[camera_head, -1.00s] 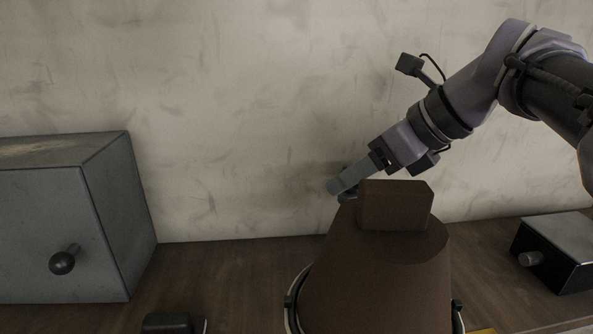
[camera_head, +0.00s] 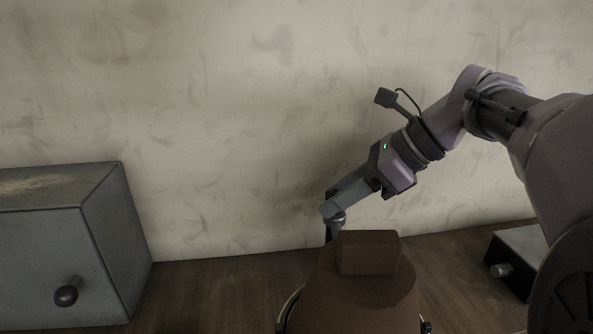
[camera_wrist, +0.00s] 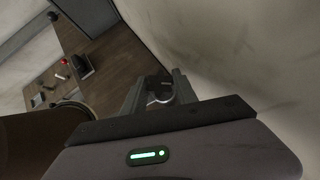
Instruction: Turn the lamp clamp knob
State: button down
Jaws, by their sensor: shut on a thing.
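My gripper (camera_head: 334,211) is tilted down to the left and shut on a small grey metal part that looks like the lamp clamp knob (camera_head: 338,221). A short dark stem (camera_head: 331,235) shows below it. In the wrist view, my gripper (camera_wrist: 158,88) has the knob (camera_wrist: 161,99), a curved light metal piece, between its fingers. The lamp is not clearly seen, and the lower part of the clamp is hidden behind a brown tapered body with a block on top (camera_head: 370,252).
A grey cabinet with a round dark knob (camera_head: 66,295) stands at the left. A smaller dark box with a grey knob (camera_head: 502,270) is at the right. The pale wall is close behind my gripper. Small items, one red (camera_wrist: 63,61), lie farther off in the wrist view.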

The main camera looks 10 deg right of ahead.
jog(key=shift+r+n+g+y+p, duration=0.25)
jog(key=shift+n+g+p, duration=0.6)
jog(key=shift+p, duration=0.65)
jog(key=shift+f+n, duration=0.1)
jog(key=shift+n, duration=0.15)
jog(key=shift+f+p, duration=0.15)
jog(key=shift+p, duration=0.15)
jog(key=c, duration=1)
grip_release()
jog(key=shift+o, duration=0.2)
jog(key=p+v, duration=0.3)
jog(key=v, duration=1.4)
jog(key=shift+d, duration=0.3)
